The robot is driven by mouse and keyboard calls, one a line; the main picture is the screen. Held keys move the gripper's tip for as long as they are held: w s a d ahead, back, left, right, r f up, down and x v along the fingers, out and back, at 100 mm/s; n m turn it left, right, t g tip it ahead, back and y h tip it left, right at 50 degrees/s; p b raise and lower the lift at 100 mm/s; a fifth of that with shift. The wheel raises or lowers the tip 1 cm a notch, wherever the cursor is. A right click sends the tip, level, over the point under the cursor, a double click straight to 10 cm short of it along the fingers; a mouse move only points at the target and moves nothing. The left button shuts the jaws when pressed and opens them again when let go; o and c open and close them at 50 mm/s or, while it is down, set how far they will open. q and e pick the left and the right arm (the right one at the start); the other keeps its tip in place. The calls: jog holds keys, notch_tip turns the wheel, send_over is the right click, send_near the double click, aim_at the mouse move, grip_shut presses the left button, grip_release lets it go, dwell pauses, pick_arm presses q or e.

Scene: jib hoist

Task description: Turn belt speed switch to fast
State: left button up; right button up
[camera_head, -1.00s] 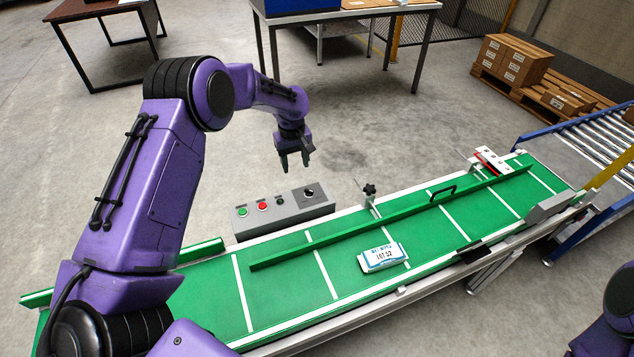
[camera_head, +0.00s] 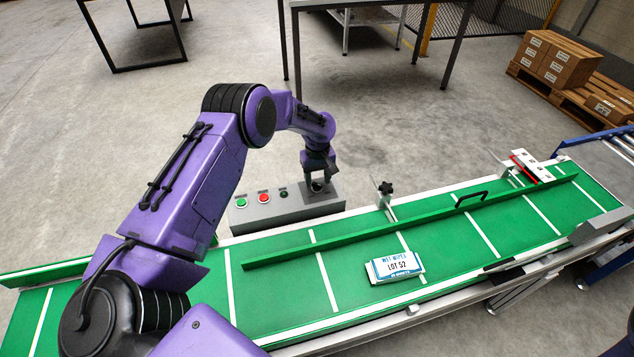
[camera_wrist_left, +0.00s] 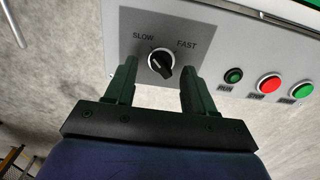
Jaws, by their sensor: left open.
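The belt speed switch (camera_wrist_left: 161,63) is a black knob on a grey control box (camera_head: 285,209). In the left wrist view the labels SLOW and FAST sit at its upper left and upper right. Its grip slants from upper left to lower right, with the upper end towards SLOW. My left gripper (camera_head: 319,188) is open and over the switch end of the box. In the left wrist view its two fingers stand on either side of the knob, with gaps visible. In the head view the gripper partly hides the knob. My right gripper is out of view.
A green button (camera_head: 241,202), a red button (camera_head: 264,198) and a small dark green RUN light (camera_head: 284,194) share the box. The green conveyor (camera_head: 455,238) runs in front, carrying a white and blue wipes packet (camera_head: 394,267). Bare floor lies behind the box.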

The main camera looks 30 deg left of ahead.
pick_arm(q)
jog(key=shift+a+f, duration=0.1)
jog(key=shift+f, duration=0.8)
jog(key=shift+s, duration=0.1)
jog(key=c, duration=0.9)
jog(key=shift+c, duration=0.2)
